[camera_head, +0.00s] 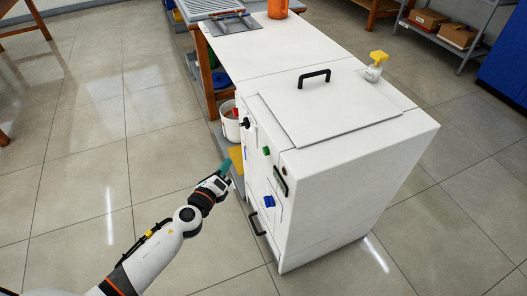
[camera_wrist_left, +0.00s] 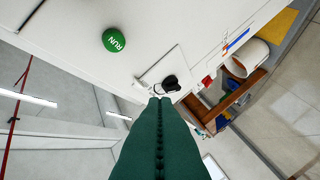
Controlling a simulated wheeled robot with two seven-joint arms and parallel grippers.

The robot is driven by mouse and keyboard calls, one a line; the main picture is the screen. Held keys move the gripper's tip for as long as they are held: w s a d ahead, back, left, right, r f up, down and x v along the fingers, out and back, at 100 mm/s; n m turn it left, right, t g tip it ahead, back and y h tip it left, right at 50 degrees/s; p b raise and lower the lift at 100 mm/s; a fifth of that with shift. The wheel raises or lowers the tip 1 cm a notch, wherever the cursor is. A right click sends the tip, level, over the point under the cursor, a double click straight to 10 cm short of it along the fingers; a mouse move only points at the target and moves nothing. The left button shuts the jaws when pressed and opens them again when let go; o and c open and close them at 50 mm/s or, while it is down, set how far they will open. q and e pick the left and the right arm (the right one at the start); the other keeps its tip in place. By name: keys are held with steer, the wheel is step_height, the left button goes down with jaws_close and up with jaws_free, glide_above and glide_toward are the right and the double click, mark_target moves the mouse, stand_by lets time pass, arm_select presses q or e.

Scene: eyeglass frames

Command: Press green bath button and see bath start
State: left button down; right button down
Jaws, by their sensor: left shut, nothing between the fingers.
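The bath is a white cabinet (camera_head: 330,190) with a lid (camera_head: 330,105) lying shut on top, a black handle on the lid. Its green button (camera_head: 266,151) is on the front panel. In the left wrist view the shut fingers (camera_wrist_left: 159,102) point toward a black knob (camera_wrist_left: 170,83). My right gripper is not in view.
A white bucket (camera_head: 230,122) stands beside the cabinet, under the bench. The floor at left is clear.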

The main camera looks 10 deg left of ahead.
arm_select(q)
steer(key=w+d+p, duration=0.1)
steer(key=w+d, duration=0.3)
steer(key=d, duration=0.3)
steer(key=shift+w, duration=0.4)
steer(key=shift+d, duration=0.15)
stand_by(1.7)
steer(key=shift+w+d, duration=0.25)
steer(key=shift+d, duration=0.05)
steer(key=shift+w+d, duration=0.25)
steer(key=shift+d, duration=0.15)
stand_by(0.8)
steer(key=shift+a, duration=0.1)
steer(key=shift+s+a, duration=0.5)
steer(key=shift+a, duration=0.15)
steer(key=shift+s+a+b, duration=0.2)
steer(key=shift+s+a, duration=0.5)
steer(key=shift+a, duration=0.35)
steer(key=shift+s+a+b, duration=0.15)
steer(key=shift+s+a, duration=0.55)
steer(key=shift+a, duration=0.35)
